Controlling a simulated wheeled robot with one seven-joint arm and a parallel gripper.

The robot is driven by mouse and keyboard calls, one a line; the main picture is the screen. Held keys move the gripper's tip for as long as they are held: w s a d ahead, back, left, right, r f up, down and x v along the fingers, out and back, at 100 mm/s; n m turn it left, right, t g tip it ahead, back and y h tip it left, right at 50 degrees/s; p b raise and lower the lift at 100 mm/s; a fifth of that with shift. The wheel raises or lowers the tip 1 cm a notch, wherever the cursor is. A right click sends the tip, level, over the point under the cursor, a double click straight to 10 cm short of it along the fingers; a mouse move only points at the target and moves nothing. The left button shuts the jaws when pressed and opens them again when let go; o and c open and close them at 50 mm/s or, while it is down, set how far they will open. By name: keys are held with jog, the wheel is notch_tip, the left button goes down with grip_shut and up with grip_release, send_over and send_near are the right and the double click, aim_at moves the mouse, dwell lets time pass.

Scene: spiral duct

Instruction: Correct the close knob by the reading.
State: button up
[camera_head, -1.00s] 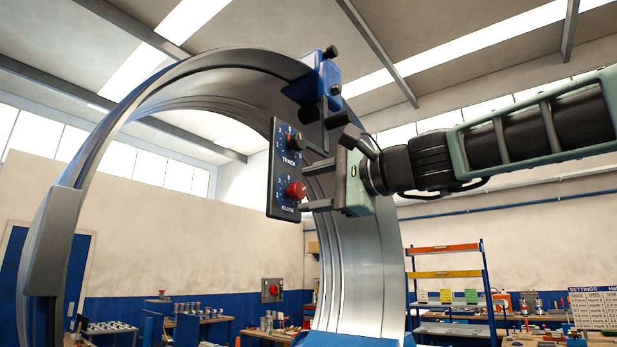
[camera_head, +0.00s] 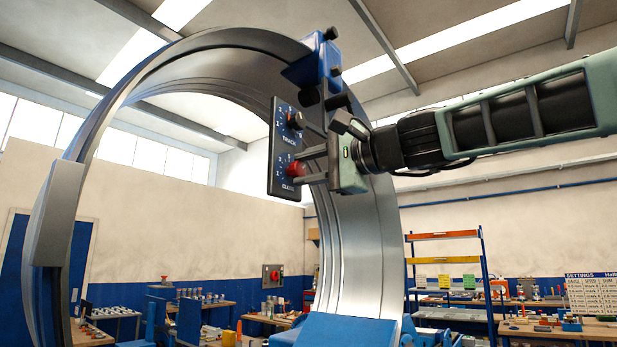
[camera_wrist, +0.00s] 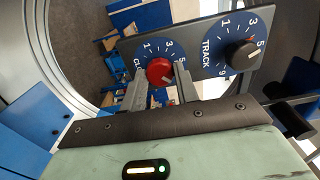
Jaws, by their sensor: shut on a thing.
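The red close knob (camera_head: 296,169) sits on the lower half of a dark control panel (camera_head: 284,130), below the black track knob (camera_head: 295,120). My gripper (camera_head: 299,167) comes from the right, with one finger above and one below the red knob. In the wrist view the red knob (camera_wrist: 159,70) is between my two fingertips (camera_wrist: 160,82), and they are shut on it. The close dial's 1, 3 and 5 show; its lower part is hidden by my fingers.
The panel hangs under a blue bracket (camera_head: 318,65) on a large metal duct ring (camera_head: 350,250). A settings board (camera_head: 593,290) stands far right, its text too small to read. Shelves (camera_head: 445,260) and workbenches stand behind. A red button box (camera_head: 272,277) is on the back wall.

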jog(key=shift+f+n+b, duration=0.35)
jog(key=shift+n+b, duration=0.7)
jog(key=shift+n, duration=0.05)
jog(key=shift+r+n+b, duration=0.3)
jog(key=shift+n+b, duration=0.1)
jog(key=shift+n, duration=0.4)
jog(key=o, duration=1)
jog(key=shift+c, duration=0.2)
jog(key=b+v, duration=0.7)
jog(key=v, duration=1)
jog(key=shift+d+b, duration=0.2)
jog(key=shift+b, duration=0.1)
jog(key=shift+s+f, duration=0.1)
jog(key=shift+s, duration=0.1)
